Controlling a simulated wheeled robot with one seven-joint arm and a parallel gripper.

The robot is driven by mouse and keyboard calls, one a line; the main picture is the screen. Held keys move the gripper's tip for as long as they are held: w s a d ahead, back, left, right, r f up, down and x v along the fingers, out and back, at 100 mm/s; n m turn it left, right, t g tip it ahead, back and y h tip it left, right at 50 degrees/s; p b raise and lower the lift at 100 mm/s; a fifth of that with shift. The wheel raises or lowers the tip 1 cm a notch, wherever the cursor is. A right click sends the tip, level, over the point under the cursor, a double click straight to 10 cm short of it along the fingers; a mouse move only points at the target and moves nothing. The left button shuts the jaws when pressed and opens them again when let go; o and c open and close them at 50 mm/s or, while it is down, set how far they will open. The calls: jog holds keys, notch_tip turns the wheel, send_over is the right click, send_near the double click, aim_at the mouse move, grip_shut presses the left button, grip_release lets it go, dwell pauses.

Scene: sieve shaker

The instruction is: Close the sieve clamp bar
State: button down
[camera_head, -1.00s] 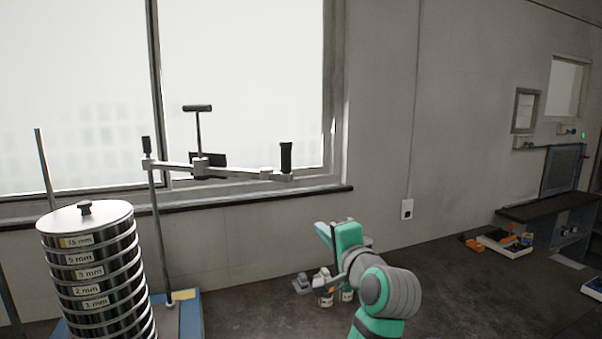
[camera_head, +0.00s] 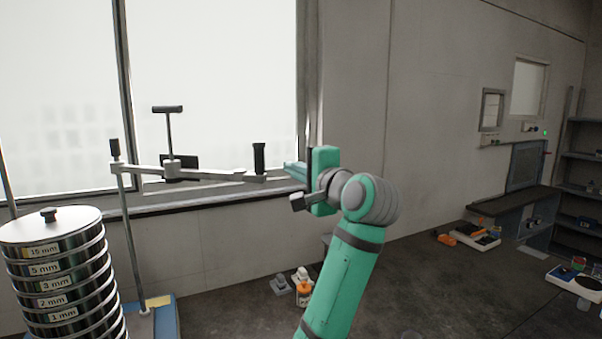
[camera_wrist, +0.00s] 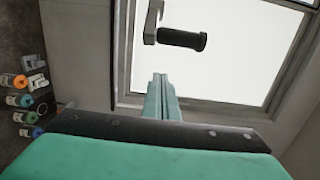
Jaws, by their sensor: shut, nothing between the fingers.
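The sieve clamp bar (camera_head: 200,174) is a grey metal bar on an upright rod (camera_head: 130,240). It is swung out to the right, away from the sieve stack (camera_head: 60,275), with a black T-handled screw (camera_head: 169,135) standing on it. Its black end handle (camera_head: 259,158) also shows in the wrist view (camera_wrist: 182,39). My gripper (camera_head: 291,168) is shut and empty, just right of and slightly below that handle. In the wrist view my closed fingers (camera_wrist: 160,80) point toward the handle, apart from it.
A window (camera_head: 215,80) and its sill lie behind the bar. Small bottles (camera_head: 304,290) stand on the dark bench below my arm. A second rod rises at the left edge. The bench to the right is mostly clear, with tools and a scale farther off.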

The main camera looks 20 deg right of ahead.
jog(key=shift+w+a, duration=0.3)
jog(key=shift+a, duration=0.35)
jog(key=shift+w+a, duration=0.25)
jog(key=shift+a, duration=0.45)
jog(key=shift+w+a, duration=0.3)
jog(key=shift+a, duration=0.35)
jog(key=shift+s, duration=0.1)
